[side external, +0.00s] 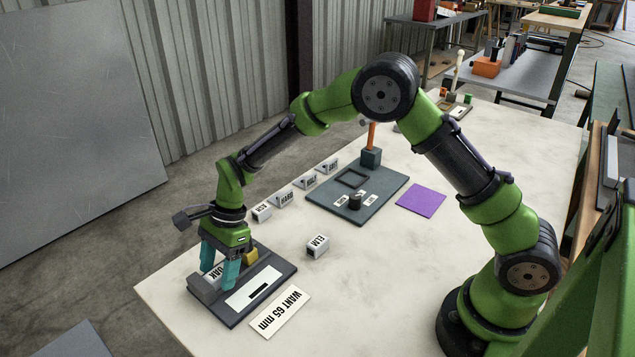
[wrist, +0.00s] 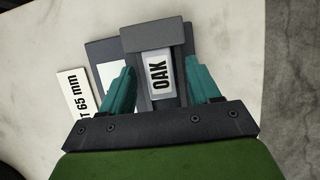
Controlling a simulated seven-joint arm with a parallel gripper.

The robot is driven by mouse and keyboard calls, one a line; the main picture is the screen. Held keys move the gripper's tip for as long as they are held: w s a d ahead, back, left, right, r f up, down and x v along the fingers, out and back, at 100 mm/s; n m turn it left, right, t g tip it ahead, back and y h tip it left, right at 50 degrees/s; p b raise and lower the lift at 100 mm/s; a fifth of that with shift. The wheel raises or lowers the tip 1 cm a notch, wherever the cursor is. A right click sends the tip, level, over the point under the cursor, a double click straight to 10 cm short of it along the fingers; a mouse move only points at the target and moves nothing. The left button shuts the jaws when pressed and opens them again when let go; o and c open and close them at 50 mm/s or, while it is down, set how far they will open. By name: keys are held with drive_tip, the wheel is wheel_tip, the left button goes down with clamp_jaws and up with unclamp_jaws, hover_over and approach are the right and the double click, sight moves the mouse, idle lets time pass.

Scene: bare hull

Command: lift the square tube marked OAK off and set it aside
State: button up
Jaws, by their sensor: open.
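The grey square tube marked OAK (side external: 204,289) lies on a dark plate (side external: 281,267) near the table's front left corner. In the wrist view the OAK tube (wrist: 154,38) shows its white label between my fingers. My gripper (side external: 219,278) is open, its teal fingers pointing down on either side of the tube.
A yellow block (side external: 251,257) sits on the plate behind my fingers. A WANT 65 mm card (side external: 280,312) lies in front. A block marked ELM (side external: 318,246) stands to the right, with several labelled blocks behind. A purple square (side external: 421,199) lies farther right.

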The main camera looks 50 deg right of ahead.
drive_tip(key=c, duration=1.1)
drive_tip(key=shift+c, duration=0.2)
